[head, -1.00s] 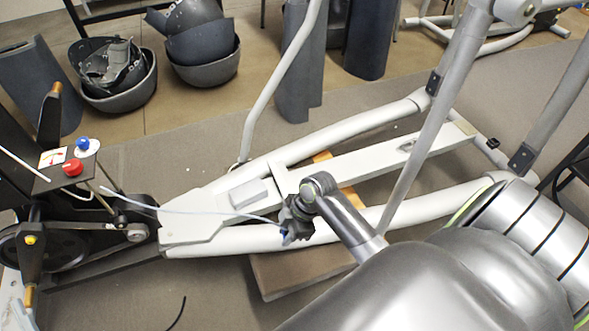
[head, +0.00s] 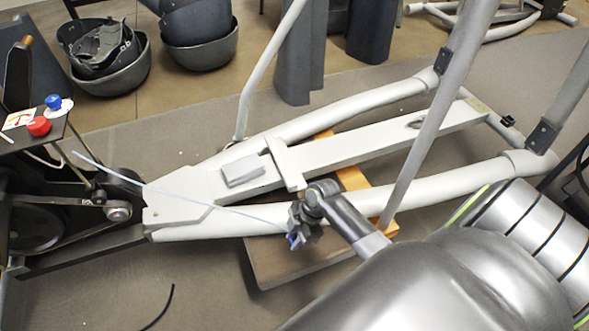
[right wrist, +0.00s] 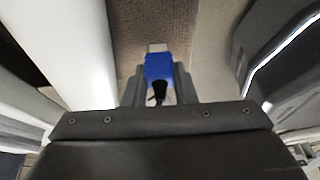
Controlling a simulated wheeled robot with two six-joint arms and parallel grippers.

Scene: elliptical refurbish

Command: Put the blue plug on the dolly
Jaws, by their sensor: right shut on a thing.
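My right gripper (head: 296,240) is shut on the blue plug (right wrist: 158,68). In the head view only a small blue bit of the plug shows at the fingertips. In the right wrist view the plug sits between the two fingers with its pale metal end pointing away. A thin pale cable (head: 180,192) runs from near the black drive end to the gripper. A flat brown board with orange wood ends (head: 300,266), probably the dolly, lies under the white machine frame. The gripper is above the board's left part, beside the frame's near tube. My left gripper is not in view.
The elliptical's white frame (head: 345,160) spans the middle, with a grey upright (head: 436,115) at right. Dark bowl-shaped shells (head: 115,75) stand behind.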

